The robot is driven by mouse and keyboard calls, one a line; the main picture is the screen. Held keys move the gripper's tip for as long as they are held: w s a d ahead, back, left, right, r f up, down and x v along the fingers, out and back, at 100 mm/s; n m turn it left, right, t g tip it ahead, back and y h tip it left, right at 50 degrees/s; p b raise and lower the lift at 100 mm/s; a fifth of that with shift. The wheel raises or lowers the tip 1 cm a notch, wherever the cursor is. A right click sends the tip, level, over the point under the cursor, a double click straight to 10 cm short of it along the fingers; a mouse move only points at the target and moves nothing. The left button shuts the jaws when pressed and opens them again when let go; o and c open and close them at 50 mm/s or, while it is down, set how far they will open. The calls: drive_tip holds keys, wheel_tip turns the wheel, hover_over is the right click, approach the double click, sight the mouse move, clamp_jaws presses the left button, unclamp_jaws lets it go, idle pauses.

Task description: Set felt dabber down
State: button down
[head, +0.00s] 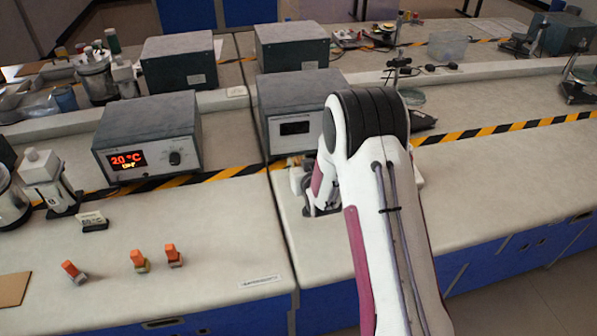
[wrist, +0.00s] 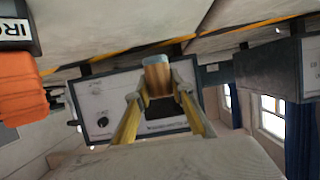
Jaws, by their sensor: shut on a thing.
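My gripper (head: 308,192) is partly hidden behind my own arm in the head view, low over the right-hand bench in front of a grey instrument box. In the wrist view, its two yellowish fingers (wrist: 160,98) are shut on a small brown block with a pale blue-grey end, which I take to be the felt dabber (wrist: 157,76). A small tan patch (head: 295,161) by the gripper in the head view may be the same thing. I cannot tell whether the dabber touches the bench.
The grey instrument box (head: 293,127) stands close behind my gripper. Yellow-black tape (head: 490,131) runs along the bench. Several small orange-topped items (head: 138,260) stand on the left bench (head: 215,225). An orange object (wrist: 22,97) shows at the wrist view's left.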

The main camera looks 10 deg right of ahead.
drive_tip(key=shift+f, duration=1.75)
drive_tip(key=shift+f, duration=0.15)
drive_tip(key=c, duration=1.8)
unclamp_jaws()
drive_tip(key=shift+o, duration=0.2)
drive_tip(key=shift+r, duration=0.2)
drive_tip(key=shift+v, duration=6)
